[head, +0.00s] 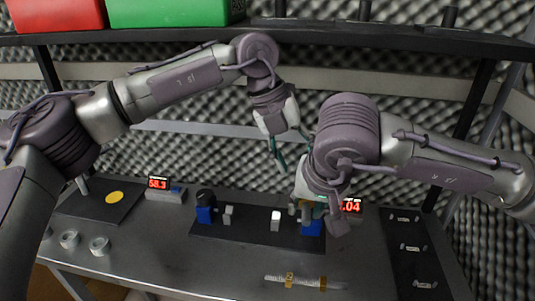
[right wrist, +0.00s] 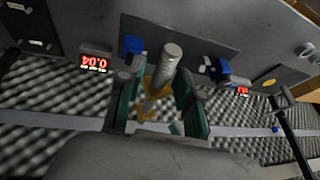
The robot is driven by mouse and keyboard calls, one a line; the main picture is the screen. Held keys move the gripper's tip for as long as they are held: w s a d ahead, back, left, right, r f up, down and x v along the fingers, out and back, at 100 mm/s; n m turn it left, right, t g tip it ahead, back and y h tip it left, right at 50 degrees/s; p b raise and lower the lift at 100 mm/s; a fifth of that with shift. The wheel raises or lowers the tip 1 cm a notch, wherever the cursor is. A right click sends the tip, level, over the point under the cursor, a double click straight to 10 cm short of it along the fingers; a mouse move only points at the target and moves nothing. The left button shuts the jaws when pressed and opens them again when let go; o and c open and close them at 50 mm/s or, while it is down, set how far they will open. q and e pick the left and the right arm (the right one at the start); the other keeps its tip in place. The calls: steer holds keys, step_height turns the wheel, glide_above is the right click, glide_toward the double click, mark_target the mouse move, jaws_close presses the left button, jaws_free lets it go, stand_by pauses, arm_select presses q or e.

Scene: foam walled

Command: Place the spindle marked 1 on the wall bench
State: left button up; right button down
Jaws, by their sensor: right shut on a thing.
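A silver cylindrical spindle (right wrist: 170,57) with yellow bands stands between the green fingers of my right gripper (right wrist: 160,105) in the right wrist view. My right gripper (head: 310,212) is shut on it, above the right end of the dark fixture plate. In the head view the wrist mostly hides the spindle. I cannot read any number on it. My left gripper (head: 288,155) hangs empty, fingers apart, in front of the foam wall, left of the right wrist. The grey wall bench (head: 190,263) runs along the foam wall below both grippers.
The fixture plate (head: 250,233) bears blue and grey blocks. A red-digit display (head: 158,184) stands left; another (head: 351,206) is partly hidden. Several silver rings (head: 99,245) sit front left. A pale item with yellow bands (head: 305,282) lies at the front. A dark shelf (head: 150,34) crosses above.

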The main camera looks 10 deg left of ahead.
arm_select(q)
steer(key=shift+x, duration=2.5)
jaws_close()
arm_select(e)
steer(key=c, duration=0.7)
jaws_free()
